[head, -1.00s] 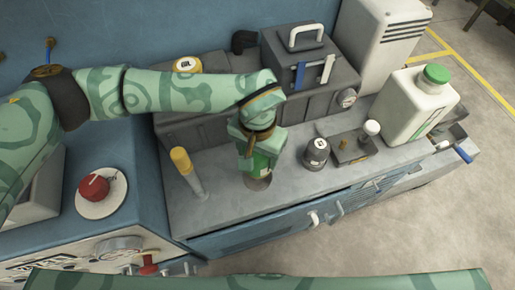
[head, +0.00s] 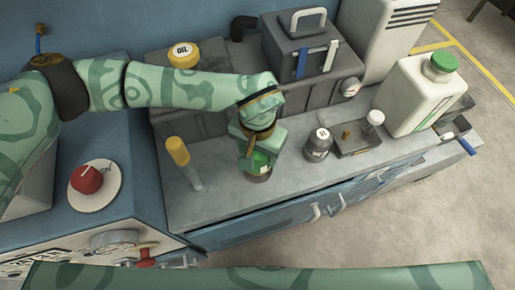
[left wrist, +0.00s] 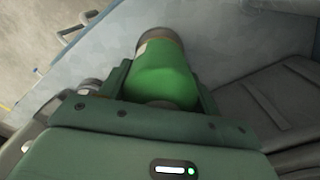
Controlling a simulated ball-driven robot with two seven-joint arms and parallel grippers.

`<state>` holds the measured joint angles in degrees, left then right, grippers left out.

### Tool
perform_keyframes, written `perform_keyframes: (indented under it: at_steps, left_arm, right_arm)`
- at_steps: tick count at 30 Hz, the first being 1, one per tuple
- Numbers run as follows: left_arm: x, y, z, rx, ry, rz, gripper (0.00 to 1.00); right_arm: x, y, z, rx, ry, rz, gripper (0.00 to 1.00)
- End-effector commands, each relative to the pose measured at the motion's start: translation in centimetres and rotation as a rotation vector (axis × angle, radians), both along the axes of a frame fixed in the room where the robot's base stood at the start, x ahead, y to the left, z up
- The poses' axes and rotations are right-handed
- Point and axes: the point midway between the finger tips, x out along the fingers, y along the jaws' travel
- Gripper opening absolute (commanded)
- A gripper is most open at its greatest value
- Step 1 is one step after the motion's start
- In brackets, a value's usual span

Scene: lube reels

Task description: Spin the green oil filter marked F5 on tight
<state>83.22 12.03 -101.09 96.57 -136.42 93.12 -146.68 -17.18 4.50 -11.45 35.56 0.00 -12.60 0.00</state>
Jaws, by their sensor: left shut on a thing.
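The green oil filter (head: 258,163) stands on the grey bench top near its front edge, below my left gripper (head: 257,154). My left gripper is shut on the filter from above. In the left wrist view the green filter (left wrist: 165,70) sits between the two jaws, with a darker band at its far end. I cannot read an F5 mark on it, and the jaws hide part of its sides. My right gripper is not in view; a green patterned arm part of mine crosses the bottom edge of the head view.
A dark grey filter (head: 318,145) stands right of the green one, beside a small metal block (head: 353,140). A yellow-capped tube (head: 184,162) stands to the left. A white jug with green cap (head: 415,95) is at the right. A red knob (head: 86,178) is far left.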

Motion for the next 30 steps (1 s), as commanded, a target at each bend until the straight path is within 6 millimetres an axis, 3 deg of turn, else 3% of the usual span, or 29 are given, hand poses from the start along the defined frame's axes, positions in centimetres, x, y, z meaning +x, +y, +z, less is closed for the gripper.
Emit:
perform_keyframes:
  at_steps: [30]
  left_arm:
    - [0.0, 0.0, -1.3, 0.001, 0.000, 0.000, 0.44]
  right_arm:
    - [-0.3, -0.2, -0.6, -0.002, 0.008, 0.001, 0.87]
